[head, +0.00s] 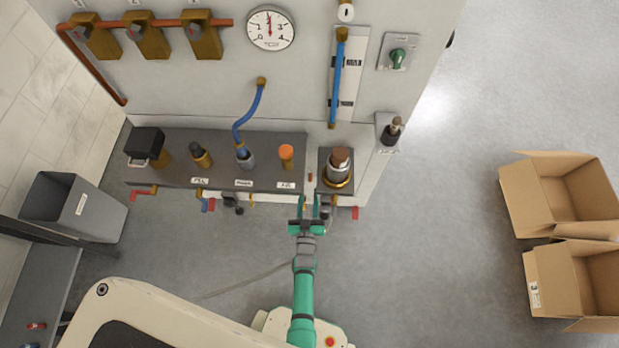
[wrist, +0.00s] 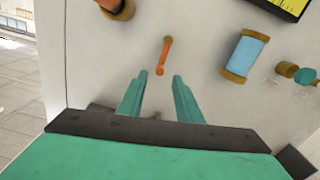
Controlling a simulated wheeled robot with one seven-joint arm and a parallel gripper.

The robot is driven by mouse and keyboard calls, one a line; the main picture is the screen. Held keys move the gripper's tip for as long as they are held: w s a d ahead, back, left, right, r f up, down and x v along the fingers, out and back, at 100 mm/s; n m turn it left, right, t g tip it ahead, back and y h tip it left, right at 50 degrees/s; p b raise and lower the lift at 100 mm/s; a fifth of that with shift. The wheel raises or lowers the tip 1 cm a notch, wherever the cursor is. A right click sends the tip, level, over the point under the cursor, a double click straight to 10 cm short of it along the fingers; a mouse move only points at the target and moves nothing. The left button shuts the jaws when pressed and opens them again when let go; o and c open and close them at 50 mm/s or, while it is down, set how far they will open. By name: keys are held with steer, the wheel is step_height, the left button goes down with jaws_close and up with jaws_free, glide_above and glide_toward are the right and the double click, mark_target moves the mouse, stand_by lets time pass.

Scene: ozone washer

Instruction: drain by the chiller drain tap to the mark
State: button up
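My gripper (head: 309,203) is at the front of the dark bench in the head view, its two green fingers apart. In the wrist view my gripper (wrist: 162,80) is open and empty. A small orange lever (wrist: 165,56) stands just beyond and between the fingertips on the pale panel; I cannot tell whether it touches them. I cannot tell for certain that it is the chiller drain tap. A sight tube (head: 337,80) with blue liquid stands on the wall before a white scale with black labels (head: 352,62). I cannot read which label is the mark.
Red handles (head: 140,194) and (head: 355,212) hang below the bench edge, with a blue handle (head: 208,206) between. A blue cylinder with brass ends (wrist: 247,54) is right of the lever. Cardboard boxes (head: 545,262) lie right. The floor between is clear.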

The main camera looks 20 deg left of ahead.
mark_target(310, 178)
steer(key=x, duration=0.7)
steer(key=shift+w, duration=0.2)
jaws_close()
